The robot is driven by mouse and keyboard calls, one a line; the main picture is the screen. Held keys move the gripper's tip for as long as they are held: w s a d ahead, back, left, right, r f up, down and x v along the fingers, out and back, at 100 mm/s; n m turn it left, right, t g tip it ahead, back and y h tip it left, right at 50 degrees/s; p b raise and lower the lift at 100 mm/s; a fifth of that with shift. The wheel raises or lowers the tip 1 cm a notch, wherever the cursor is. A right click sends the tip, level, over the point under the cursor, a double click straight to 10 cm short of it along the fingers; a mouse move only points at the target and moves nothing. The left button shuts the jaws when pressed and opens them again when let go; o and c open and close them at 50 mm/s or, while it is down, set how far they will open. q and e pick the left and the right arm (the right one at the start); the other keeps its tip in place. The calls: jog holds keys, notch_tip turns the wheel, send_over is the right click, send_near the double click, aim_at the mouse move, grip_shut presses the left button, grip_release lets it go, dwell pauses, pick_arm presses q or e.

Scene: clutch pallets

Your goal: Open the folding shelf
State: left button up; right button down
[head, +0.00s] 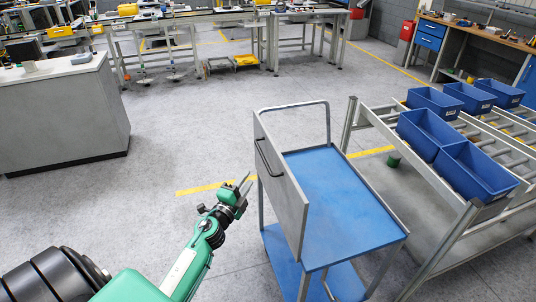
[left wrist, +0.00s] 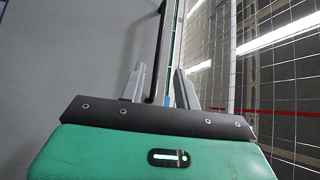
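The folding shelf is a grey panel (head: 282,185) hanging upright on the left side of a trolley with blue decks (head: 340,195). A black bar handle (head: 266,160) is on the panel's outer face. My left gripper (head: 247,183) is just left of the panel, fingers pointing up toward it. In the left wrist view my left gripper (left wrist: 160,70) is open, its two fingers apart. The black handle (left wrist: 158,45) lines up between the fingers there; whether it touches them I cannot tell. The grey panel (left wrist: 80,45) fills the left of that view. My right gripper is out of view.
A roller rack (head: 455,220) with several blue bins (head: 470,170) stands close to the trolley's right. A grey cabinet (head: 65,115) stands at the far left. Workbenches (head: 285,20) line the back. The floor left of the trolley is clear.

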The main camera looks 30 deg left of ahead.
aim_at(263, 155)
pick_arm(q)
jog(key=w, duration=0.4)
jog(key=w+r+p, duration=0.1)
jog(key=w, duration=0.3)
jog(key=w+a, duration=0.1)
jog(key=w, duration=0.3)
jog(key=shift+a+r, duration=0.1)
jog(key=shift+r, duration=0.2)
grip_shut()
